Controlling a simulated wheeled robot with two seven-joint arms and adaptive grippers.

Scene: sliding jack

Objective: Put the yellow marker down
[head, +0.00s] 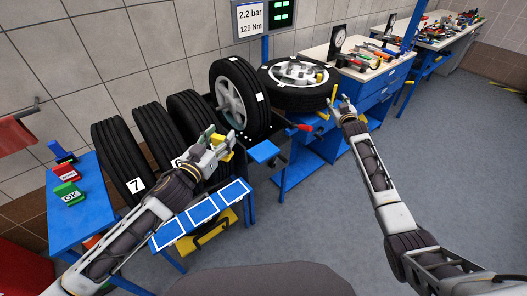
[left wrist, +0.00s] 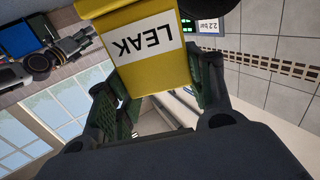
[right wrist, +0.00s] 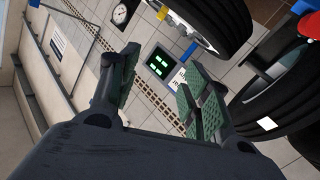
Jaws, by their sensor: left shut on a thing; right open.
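My left gripper (head: 219,146) is shut on the yellow marker (head: 227,156). It is held in the air in front of the row of tires and above the far side of the blue bench with white-outlined squares (head: 202,211). In the left wrist view the yellow marker (left wrist: 155,72) fills the space between the fingers, and its white label reads LEAK upside down. My right gripper (head: 342,104) is open and empty beside the front edge of the flat-lying wheel (head: 290,97). In the right wrist view its fingers (right wrist: 158,95) are spread apart.
A blue table (head: 88,222) at the left bears a blue marker (head: 60,152), a red marker (head: 66,172) and a green OK marker (head: 69,193). Several tires stand in a row behind my left gripper. A small blue plate (head: 263,151) stands right of it. The three outlined squares look bare.

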